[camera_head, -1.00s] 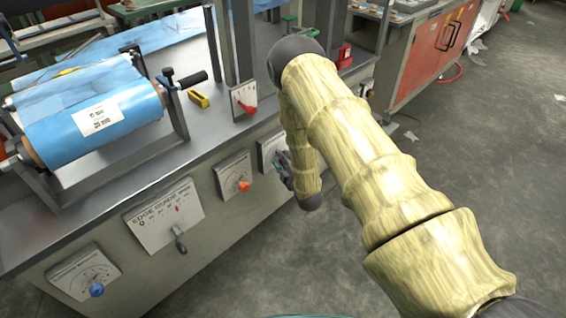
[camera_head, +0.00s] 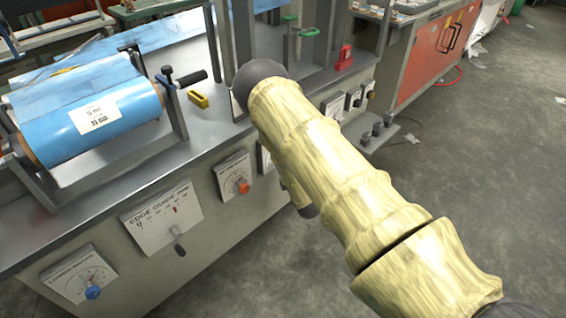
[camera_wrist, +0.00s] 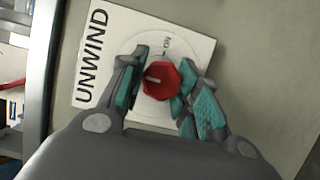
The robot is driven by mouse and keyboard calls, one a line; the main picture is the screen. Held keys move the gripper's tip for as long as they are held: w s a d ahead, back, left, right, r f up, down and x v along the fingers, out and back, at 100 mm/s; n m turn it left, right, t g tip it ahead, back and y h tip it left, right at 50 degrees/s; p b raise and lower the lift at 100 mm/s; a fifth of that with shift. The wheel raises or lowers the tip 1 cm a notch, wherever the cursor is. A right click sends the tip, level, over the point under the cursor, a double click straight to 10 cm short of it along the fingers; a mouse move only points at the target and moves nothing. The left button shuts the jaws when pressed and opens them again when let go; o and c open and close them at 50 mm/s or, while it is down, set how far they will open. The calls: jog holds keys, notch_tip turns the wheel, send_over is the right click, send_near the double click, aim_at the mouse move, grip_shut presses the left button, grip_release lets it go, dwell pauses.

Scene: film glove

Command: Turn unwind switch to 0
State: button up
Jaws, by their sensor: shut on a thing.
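The unwind switch is a red knob (camera_wrist: 161,81) on a white plate (camera_wrist: 115,22) lettered UNWIND, seen in the wrist view. A mark like "ON" stands on the plate above the knob; I cannot make out a 0. The pale line on the knob points toward the left finger. My gripper (camera_wrist: 163,88) has its teal-padded fingers on both sides of the knob and is shut on it. In the head view my arm hides the gripper and most of the plate at the machine's front.
The machine front carries other dials: an orange knob (camera_head: 243,187), an edge control lever (camera_head: 179,249) and a blue knob (camera_head: 93,292). A blue film roll (camera_head: 90,115) and a yellow piece (camera_head: 198,99) are on top. Open floor lies at the right.

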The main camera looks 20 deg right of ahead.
jog(key=o, duration=1)
jog(key=s, duration=1.2)
jog(key=shift+f, duration=0.1)
